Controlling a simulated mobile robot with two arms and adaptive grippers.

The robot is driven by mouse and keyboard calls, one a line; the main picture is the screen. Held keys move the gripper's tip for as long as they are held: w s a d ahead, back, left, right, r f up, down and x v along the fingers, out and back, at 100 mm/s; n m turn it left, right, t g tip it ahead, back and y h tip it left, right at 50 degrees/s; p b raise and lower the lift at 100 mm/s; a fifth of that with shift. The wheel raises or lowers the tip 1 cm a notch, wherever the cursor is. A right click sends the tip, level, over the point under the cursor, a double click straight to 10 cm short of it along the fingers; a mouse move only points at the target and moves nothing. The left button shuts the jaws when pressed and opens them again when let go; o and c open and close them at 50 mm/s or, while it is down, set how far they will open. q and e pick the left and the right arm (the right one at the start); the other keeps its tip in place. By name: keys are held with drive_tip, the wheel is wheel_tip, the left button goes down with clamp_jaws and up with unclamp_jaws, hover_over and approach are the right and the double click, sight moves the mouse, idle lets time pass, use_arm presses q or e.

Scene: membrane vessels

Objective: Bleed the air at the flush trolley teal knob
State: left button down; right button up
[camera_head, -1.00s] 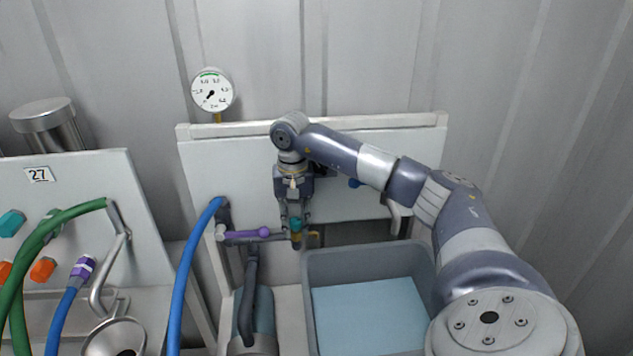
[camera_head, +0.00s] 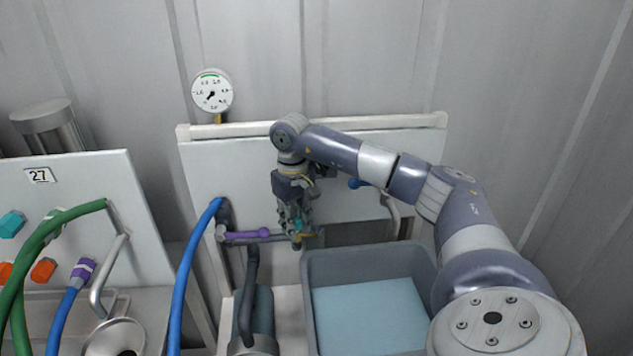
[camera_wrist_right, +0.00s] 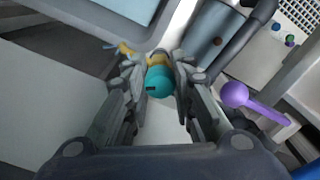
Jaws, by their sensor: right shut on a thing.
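The teal knob (camera_wrist_right: 159,83) sits on a brass fitting (camera_wrist_right: 157,58) at the trolley's pipe. In the head view the knob (camera_head: 298,224) is partly covered by my fingers. My right gripper (camera_wrist_right: 160,84) is shut on the teal knob, with one finger on each side of it, and points down at it from above. It also shows in the head view (camera_head: 297,226), where the wrist is turned. My left gripper is not in view.
A purple-handled lever (camera_head: 245,234) lies just left of the knob. A grey bin with a light blue bottom (camera_head: 425,262) stands below right. A round gauge (camera_head: 212,91) is above the white panel (camera_head: 240,165). A blue hose (camera_head: 183,275) and green hose (camera_head: 25,250) are at left.

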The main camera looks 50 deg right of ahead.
drive_tip(key=shift+n, duration=1)
drive_tip(key=m+p, duration=0.1)
drive_tip(key=m, duration=0.2)
drive_tip(key=m+p, duration=0.1)
drive_tip(key=m, duration=0.2)
drive_tip(key=shift+m, duration=1.5)
drive_tip(key=o, duration=1.1)
